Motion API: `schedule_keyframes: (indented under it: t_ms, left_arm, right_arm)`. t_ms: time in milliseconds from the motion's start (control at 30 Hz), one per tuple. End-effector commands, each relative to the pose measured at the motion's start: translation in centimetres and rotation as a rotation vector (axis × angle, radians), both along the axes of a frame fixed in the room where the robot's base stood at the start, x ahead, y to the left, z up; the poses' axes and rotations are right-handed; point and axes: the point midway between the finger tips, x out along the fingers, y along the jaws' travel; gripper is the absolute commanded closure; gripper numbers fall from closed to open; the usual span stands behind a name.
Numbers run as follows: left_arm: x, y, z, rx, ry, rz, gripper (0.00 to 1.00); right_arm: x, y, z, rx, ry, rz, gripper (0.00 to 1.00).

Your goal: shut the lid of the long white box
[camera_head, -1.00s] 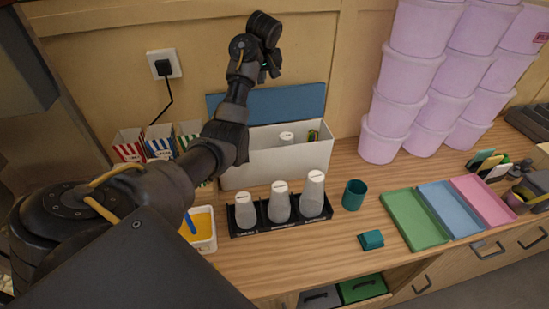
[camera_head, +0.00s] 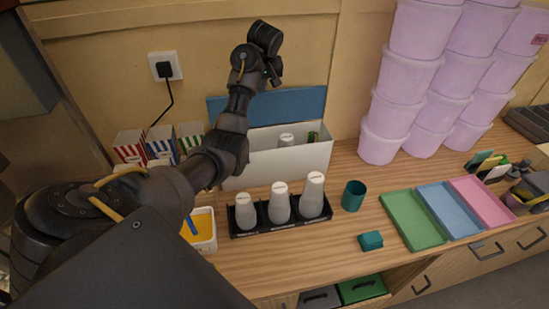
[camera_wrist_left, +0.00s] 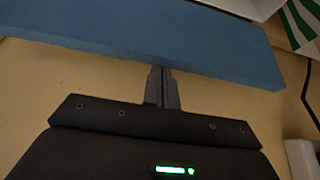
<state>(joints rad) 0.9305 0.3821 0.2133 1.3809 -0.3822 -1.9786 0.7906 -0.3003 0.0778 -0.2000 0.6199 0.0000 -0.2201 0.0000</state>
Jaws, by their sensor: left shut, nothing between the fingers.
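The long white box (camera_head: 285,166) stands against the back wall. Its blue lid (camera_head: 303,103) is open, standing up behind the box. A white-topped bottle and a small green item show inside. My left arm reaches across the box's left part. My left gripper (camera_head: 274,78) is shut and empty, at the lid's top edge. In the left wrist view, the closed fingertips (camera_wrist_left: 162,70) are at the edge of the blue lid (camera_wrist_left: 150,38); whether they touch it I cannot tell. My right gripper is not in view.
A black rack (camera_head: 283,224) with three grey bottles stands in front of the box. Striped cartons (camera_head: 160,144) and a yellow-filled tub (camera_head: 204,232) are to the left. Stacked lilac tubs (camera_head: 385,115) stand right. A teal cup (camera_head: 353,195) is right of the rack.

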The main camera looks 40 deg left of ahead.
Motion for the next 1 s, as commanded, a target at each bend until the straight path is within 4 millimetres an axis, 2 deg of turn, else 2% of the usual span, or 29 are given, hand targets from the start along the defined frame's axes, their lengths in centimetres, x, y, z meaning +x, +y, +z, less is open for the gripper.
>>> schedule_keyframes:
  t_ms: [333, 767, 1000]
  left_arm:
    - [-1.1, -1.2, -0.8, -0.003, 0.014, 0.001, 1.00]
    - [-1.1, -1.5, -1.1, -0.004, 0.018, -0.003, 1.00]
    - [-0.4, -3.6, -1.6, -0.004, 0.020, -0.025, 1.00]
  right_arm:
    - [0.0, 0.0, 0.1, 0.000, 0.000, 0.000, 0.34]
    - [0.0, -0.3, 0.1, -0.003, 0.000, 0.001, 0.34]
    - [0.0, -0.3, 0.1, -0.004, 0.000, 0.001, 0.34]
